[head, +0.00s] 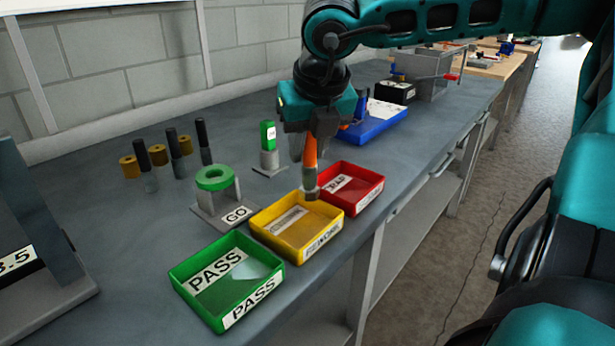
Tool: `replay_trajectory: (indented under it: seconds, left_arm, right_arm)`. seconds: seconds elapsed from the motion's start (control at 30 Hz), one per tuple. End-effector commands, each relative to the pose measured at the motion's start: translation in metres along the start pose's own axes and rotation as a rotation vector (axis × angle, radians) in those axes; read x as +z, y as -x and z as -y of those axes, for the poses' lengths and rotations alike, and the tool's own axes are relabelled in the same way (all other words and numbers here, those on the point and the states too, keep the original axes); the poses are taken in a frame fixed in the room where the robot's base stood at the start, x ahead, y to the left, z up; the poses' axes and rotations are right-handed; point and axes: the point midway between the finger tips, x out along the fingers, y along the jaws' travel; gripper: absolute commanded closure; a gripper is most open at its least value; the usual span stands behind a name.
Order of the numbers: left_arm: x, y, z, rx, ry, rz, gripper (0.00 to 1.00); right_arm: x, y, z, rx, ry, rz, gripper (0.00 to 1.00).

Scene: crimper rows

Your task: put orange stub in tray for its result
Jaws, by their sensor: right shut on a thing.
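My right gripper (311,138) is shut on the orange stub (310,153). The stub hangs upright with its wider grey end down. In the head view that end overlaps the yellow tray's far right corner, beside the red tray; its exact height is hard to tell. Three open trays stand in a row: a green one (270,284) labelled PASS, a yellow one (336,221) with a label I cannot read surely, and a red one (375,190) with a partly hidden label. I see no part in any tray. My left gripper is not in view.
A grey stand with a green ring (215,177) and a GO label is left of the trays. A green-topped gauge (268,138) stands behind. Several black and brass pieces (158,155) stand at back left. A blue tray (372,128) lies beyond the gripper.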

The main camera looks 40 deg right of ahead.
Motion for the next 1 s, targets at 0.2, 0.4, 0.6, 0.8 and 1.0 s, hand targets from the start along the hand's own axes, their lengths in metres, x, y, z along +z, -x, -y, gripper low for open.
replay_trajectory:
  seconds: [0.2,0.4,0.6,0.8,1.0]
  left_arm:
    - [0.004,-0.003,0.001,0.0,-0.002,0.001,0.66]
    - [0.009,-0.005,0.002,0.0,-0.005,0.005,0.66]
    - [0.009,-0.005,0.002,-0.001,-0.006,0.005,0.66]
    - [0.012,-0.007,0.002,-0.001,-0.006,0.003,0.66]
    - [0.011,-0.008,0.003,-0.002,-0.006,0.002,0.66]
  right_arm:
    - [-0.009,-0.021,0.0,0.001,0.0,-0.001,1.0]
    - [-0.018,-0.045,0.0,0.0,0.001,0.0,1.0]
    - [-0.018,-0.046,0.0,0.0,0.0,0.002,1.0]
    - [-0.02,-0.049,0.0,0.0,0.0,0.002,1.0]
    - [-0.02,-0.048,0.0,0.0,0.0,0.001,0.57]
